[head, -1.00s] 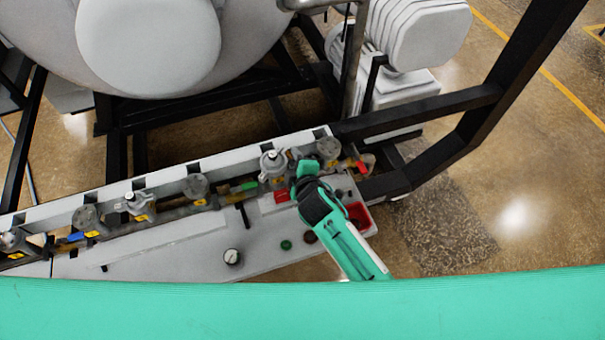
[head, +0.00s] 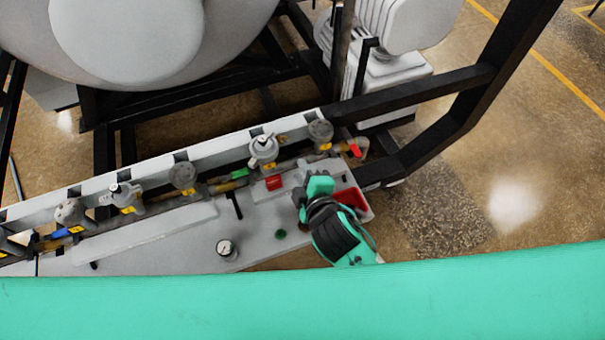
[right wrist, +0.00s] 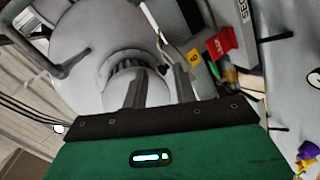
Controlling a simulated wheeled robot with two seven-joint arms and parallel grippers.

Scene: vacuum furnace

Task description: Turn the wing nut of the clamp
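My right gripper (head: 318,184) is over the right end of the grey panel, beside a red tray and below the row of grey valves. In the right wrist view its two grey fingers (right wrist: 156,80) stand apart with nothing held between them. A grey valve with a winged top (head: 263,150) stands on the pipe up and left of the gripper. A rounder grey valve (head: 320,134) stands above it. Neither touches the gripper. I cannot make out for certain which part is the clamp's wing nut. My left gripper is not in view.
The red tray (head: 352,199) lies at the panel's right end. A red tag (right wrist: 224,43) shows right of the fingers in the wrist view. A pressure gauge (head: 226,248) sits on the panel. A black frame (head: 425,105) rises at the right. The floor further right is clear.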

